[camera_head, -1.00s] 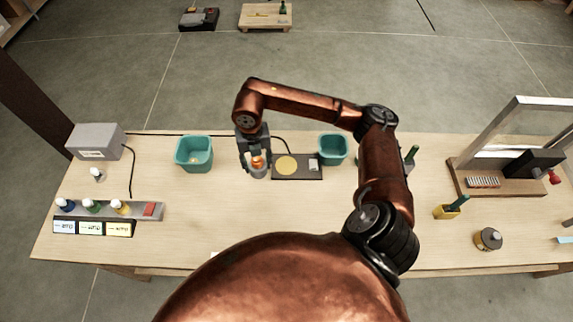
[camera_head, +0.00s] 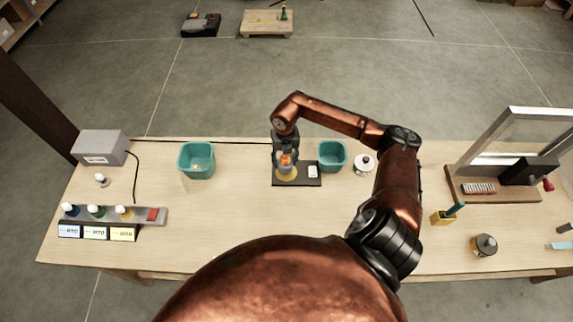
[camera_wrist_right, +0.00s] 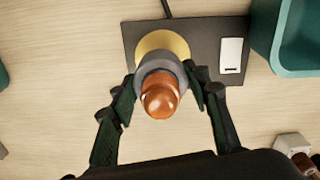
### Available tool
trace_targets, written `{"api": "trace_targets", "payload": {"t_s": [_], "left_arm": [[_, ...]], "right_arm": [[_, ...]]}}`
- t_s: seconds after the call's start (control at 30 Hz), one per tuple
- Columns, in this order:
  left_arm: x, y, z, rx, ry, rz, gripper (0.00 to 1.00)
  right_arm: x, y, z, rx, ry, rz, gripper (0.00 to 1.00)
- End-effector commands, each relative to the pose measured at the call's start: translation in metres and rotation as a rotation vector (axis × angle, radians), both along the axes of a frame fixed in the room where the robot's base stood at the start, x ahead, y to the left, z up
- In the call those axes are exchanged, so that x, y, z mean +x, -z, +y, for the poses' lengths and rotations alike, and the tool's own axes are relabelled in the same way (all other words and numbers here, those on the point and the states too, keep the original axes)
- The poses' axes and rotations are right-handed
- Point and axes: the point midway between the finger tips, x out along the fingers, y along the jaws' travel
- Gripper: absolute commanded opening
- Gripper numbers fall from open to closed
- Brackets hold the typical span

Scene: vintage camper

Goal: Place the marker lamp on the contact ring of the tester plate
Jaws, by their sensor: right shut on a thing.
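The marker lamp has an orange dome on a grey collar and shows in the right wrist view (camera_wrist_right: 160,95) and in the head view (camera_head: 286,160). My right gripper (camera_head: 286,165) is shut on the lamp's collar, one finger on each side in the wrist view (camera_wrist_right: 160,90). The tester plate is a dark slab (camera_head: 309,182) with a white switch (camera_wrist_right: 232,55). Its yellow contact ring (camera_wrist_right: 161,41) lies under and beyond the lamp, partly hidden by it. I cannot tell whether the lamp touches the ring. My left gripper is not in view.
A teal bin (camera_head: 332,156) stands just right of the plate, close to the gripper. Another teal bin (camera_head: 196,160) is to the left. A bulb rack (camera_head: 112,214) and grey box (camera_head: 100,147) are far left. The table's front middle is clear.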

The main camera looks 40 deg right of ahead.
Motion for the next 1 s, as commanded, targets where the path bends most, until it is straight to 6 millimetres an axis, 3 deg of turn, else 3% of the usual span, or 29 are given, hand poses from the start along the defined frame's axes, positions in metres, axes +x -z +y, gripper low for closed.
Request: {"api": "trace_targets", "payload": {"t_s": [0.3, 0.63, 0.67, 0.9, 1.0], "left_arm": [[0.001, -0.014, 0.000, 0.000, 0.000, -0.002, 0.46], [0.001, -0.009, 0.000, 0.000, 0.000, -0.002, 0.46], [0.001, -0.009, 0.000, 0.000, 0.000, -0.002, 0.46], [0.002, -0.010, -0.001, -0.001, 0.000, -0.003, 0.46], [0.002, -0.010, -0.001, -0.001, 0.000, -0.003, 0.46]], "right_arm": [[0.000, 0.036, -0.006, 0.001, 0.002, 0.002, 0.11], [0.000, 0.041, -0.006, -0.001, 0.000, 0.000, 0.11], [0.000, 0.041, -0.006, -0.001, 0.000, 0.002, 0.44], [0.000, 0.040, -0.006, -0.001, 0.000, 0.002, 0.61], [0.000, 0.040, -0.006, -0.001, 0.000, 0.002, 0.61]]}}
